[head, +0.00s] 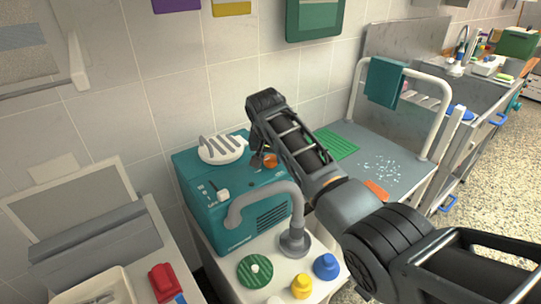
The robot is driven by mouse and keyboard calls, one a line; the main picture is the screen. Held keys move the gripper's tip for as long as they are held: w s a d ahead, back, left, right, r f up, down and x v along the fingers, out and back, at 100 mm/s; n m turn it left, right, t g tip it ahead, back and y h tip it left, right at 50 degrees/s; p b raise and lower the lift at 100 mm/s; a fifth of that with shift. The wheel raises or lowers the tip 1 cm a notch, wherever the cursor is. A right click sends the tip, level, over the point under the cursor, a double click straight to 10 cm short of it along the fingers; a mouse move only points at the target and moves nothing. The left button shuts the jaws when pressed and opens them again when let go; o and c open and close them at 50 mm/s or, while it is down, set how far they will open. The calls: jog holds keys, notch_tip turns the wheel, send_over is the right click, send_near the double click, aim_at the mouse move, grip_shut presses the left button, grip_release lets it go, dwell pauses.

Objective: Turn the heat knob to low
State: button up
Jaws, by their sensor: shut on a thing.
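A teal machine (205,218) stands on a pale cart top in the middle of the head view. A white knob or switch (223,195) with small marks beside it is on its front face. An orange knob (270,161) shows on its upper right part. My gripper (259,158) reaches down from the right and is shut at the orange knob. The fingers and arm hide part of the knob and the machine's top right. I cannot read the knob's marks or where it points.
A grey hose (236,208) arches from the machine to a round grey base (294,241). A grey table (405,150) with a white rail lies right. Tiled wall is behind.

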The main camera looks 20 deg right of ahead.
jog(key=o, duration=1)
jog(key=shift+r, duration=0.1)
jog(key=v, duration=0.7)
jog(key=shift+s+r, duration=0.1)
jog(key=shift+r, duration=0.15)
jog(key=shift+a, duration=0.1)
